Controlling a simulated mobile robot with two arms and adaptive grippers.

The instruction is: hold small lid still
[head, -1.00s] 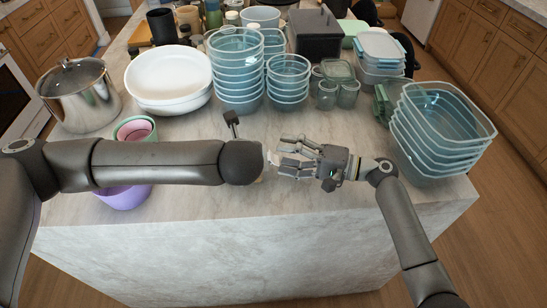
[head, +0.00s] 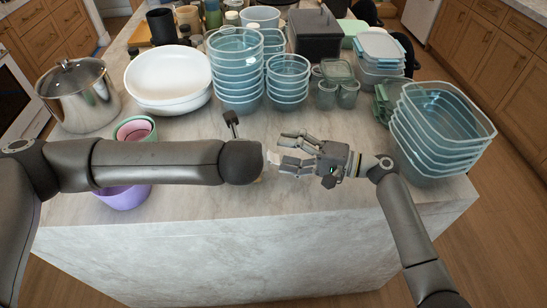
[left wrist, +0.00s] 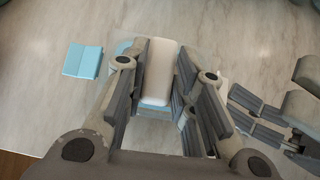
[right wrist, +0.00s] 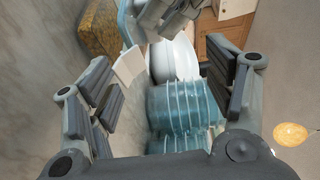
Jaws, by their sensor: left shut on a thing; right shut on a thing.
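The small lid (left wrist: 157,72) shows in the left wrist view as a pale block with a clear bluish edge. My left gripper (left wrist: 158,90) is shut on it, one finger on each side, above the counter. In the head view my left arm hides most of that gripper and the lid. My right gripper (head: 285,152) is just right of the left one. In the right wrist view its fingers (right wrist: 165,85) stand apart, with a pale flat piece (right wrist: 128,65) near the left finger. I see nothing clearly pinched between them and cannot tell its grip.
A light blue square (left wrist: 83,60) shows left of the lid in the left wrist view. Stacked glass bowls (head: 238,75), white bowls (head: 168,80), a steel pot (head: 78,95) and stacked square containers (head: 440,130) crowd the counter behind and beside my arms.

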